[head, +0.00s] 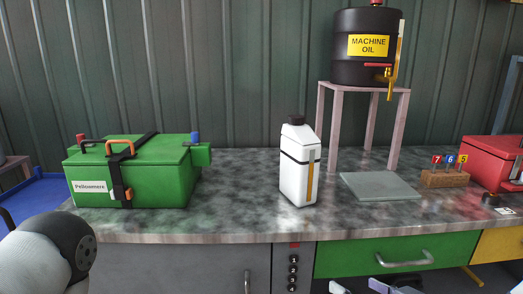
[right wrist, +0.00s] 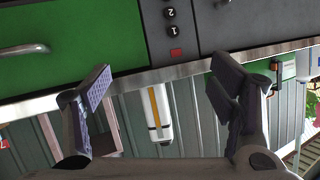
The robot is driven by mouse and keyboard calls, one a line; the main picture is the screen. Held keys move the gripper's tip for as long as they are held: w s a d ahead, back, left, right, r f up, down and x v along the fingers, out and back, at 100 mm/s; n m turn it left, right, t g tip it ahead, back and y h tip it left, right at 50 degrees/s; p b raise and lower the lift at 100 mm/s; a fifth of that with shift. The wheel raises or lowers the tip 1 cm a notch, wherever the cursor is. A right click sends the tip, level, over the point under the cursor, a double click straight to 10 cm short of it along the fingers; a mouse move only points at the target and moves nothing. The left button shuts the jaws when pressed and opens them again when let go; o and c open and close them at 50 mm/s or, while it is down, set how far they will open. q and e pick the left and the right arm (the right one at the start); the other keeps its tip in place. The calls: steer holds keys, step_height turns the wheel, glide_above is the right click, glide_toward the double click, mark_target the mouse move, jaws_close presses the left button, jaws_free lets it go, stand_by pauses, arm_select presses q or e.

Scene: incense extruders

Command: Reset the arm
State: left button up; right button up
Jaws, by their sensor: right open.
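My right gripper (right wrist: 162,95) is open and empty in the right wrist view, with its two fingers wide apart. Its fingertips also show at the bottom edge of the head view (head: 360,288), in front of the green drawer and below the bench top. In the wrist view the scene appears upside down, and the white bottle (right wrist: 157,110) shows between the fingers, well beyond them. In the head view this bottle (head: 297,170) stands upright on the bench, apart from the gripper. A grey link of my left arm shows at lower left; my left gripper is out of view.
The bench top (head: 240,190) holds a green box (head: 165,175) at left. A black machine oil drum (head: 362,45) sits on a stand (head: 335,130) with a grey plate (head: 380,186) below. A numbered wooden block (head: 447,179) and red box (head: 490,155) are at right.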

steer(key=s+a+f+m+g+h, duration=0.1)
steer(key=s+f+g+h, duration=0.1)
steer(key=s+f+g, duration=0.7)
steer(key=s+d+f+g+h, duration=0.1)
steer(key=s+f, duration=0.2)
steer(key=s, duration=0.5)
steer(key=s+d+f+m+g+h, duration=0.1)
steer(key=s+f, duration=0.3)
steer(key=s, duration=0.5)
steer(key=s+d+f+m+g+h, duration=0.1)
steer(key=s+d+f+g, duration=0.1)
steer(key=s, duration=0.6)
steer(key=shift+s+d+f+g+h, duration=0.25)
steer(key=shift+f+g+h, duration=0.15)
steer(key=shift+f+g, duration=0.4)
steer(key=shift+f, duration=0.1)
